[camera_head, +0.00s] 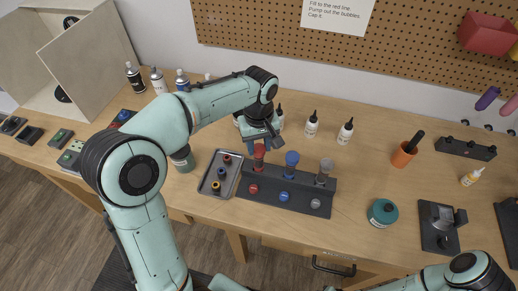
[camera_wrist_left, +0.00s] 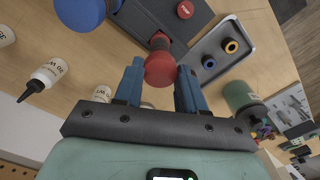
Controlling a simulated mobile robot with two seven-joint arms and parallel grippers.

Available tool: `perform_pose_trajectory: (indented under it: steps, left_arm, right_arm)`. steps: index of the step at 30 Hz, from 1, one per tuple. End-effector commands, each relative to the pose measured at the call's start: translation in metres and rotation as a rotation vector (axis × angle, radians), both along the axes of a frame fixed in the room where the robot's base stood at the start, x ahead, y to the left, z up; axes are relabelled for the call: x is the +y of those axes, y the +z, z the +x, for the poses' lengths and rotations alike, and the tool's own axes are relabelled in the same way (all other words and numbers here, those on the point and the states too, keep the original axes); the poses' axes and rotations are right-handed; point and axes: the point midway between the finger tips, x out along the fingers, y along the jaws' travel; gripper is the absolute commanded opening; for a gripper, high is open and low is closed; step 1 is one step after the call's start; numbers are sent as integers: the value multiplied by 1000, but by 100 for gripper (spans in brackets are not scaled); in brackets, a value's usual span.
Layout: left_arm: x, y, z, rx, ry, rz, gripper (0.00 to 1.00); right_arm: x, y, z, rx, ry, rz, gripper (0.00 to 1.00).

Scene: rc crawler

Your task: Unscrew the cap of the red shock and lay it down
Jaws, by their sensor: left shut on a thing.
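The red shock (camera_head: 258,164) stands upright at the left end of the dark shock stand (camera_head: 322,200), beside the blue shock (camera_head: 291,163) and the grey shock (camera_head: 324,171). My left gripper (camera_head: 262,142) is above the red shock, pointing down. My right gripper is out of view; only part of that arm shows at the lower right.
A grey metal tray (camera_head: 205,184) with small ringed parts lies left of the stand. White bottles (camera_head: 345,131) stand behind it. A teal jar (camera_head: 382,213) and an orange cup (camera_head: 403,155) are to the right. Open bench lies between stand and jar.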

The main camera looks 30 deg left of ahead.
Motion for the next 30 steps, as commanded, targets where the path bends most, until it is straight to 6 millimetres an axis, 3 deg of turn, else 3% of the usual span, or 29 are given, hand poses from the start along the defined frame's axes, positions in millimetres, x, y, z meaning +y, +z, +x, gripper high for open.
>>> perform_pose_trajectory:
  steps: [6, 15, 25, 30]
  left_arm:
    - [0, 0, 0, 0, 22, 0, 9]
    - [0, 0, 0, 0, 343, -1, 9]
    - [0, 0, 0, 0, 378, -1, 9]
    - [-1, 0, 0, 0, 567, -1, 9]
  right_arm:
    - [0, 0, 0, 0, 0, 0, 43]
    - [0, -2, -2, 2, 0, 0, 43]
    - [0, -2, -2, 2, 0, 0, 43]
    - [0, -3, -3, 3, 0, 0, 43]
